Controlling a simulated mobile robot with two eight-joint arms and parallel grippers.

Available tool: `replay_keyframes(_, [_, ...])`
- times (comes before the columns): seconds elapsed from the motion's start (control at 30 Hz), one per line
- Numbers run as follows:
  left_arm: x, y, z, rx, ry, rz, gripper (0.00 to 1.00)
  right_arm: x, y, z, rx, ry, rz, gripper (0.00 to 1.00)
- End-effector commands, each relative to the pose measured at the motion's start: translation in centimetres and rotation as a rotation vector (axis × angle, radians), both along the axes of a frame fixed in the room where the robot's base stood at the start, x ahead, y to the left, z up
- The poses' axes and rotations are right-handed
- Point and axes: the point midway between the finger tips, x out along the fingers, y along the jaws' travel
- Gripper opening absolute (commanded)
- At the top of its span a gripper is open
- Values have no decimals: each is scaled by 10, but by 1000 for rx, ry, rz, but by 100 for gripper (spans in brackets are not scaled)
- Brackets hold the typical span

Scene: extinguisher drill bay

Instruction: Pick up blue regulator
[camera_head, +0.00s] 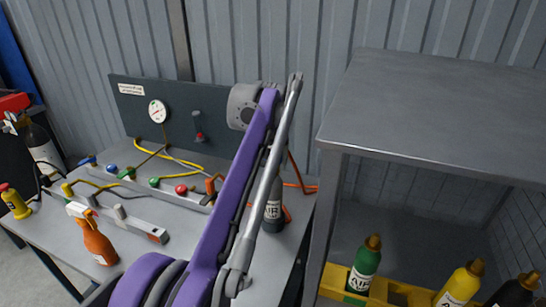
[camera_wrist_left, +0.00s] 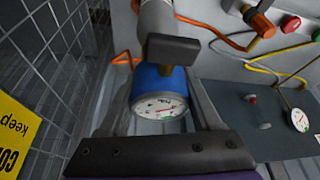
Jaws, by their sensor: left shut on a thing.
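The blue regulator (camera_wrist_left: 158,86), a blue body with a round white-faced gauge (camera_wrist_left: 160,106), is in the middle of the left wrist view. My left gripper (camera_wrist_left: 154,92) is shut on it, one finger along each side. A dark block (camera_wrist_left: 172,48) and a grey cylindrical part (camera_wrist_left: 157,15) show just beyond the regulator; I cannot tell whether they are joined to it. In the head view my purple and grey arm crosses the middle, and the regulator and left gripper cannot be made out. My right gripper is in neither view.
A dark AIR cylinder (camera_head: 273,212) stands on the grey bench (camera_head: 60,232), partly behind my arm. An orange spray bottle (camera_head: 96,240) and a gauge panel (camera_head: 130,105) are to the left. A grey cabinet (camera_head: 440,110) with green, yellow and black bottles is at right.

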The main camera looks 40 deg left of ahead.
Motion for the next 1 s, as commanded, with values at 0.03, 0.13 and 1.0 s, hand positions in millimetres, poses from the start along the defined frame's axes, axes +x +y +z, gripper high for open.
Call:
replay_keyframes(0.03, [0, 0, 0, 0, 0, 0, 26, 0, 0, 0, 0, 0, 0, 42])
replay_keyframes(0.13, [0, 0, 0, 0, 0, 0, 8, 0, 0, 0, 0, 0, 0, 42])
replay_keyframes(1.0, [0, 0, 98, 1, -1, 0, 7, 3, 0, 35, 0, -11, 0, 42])
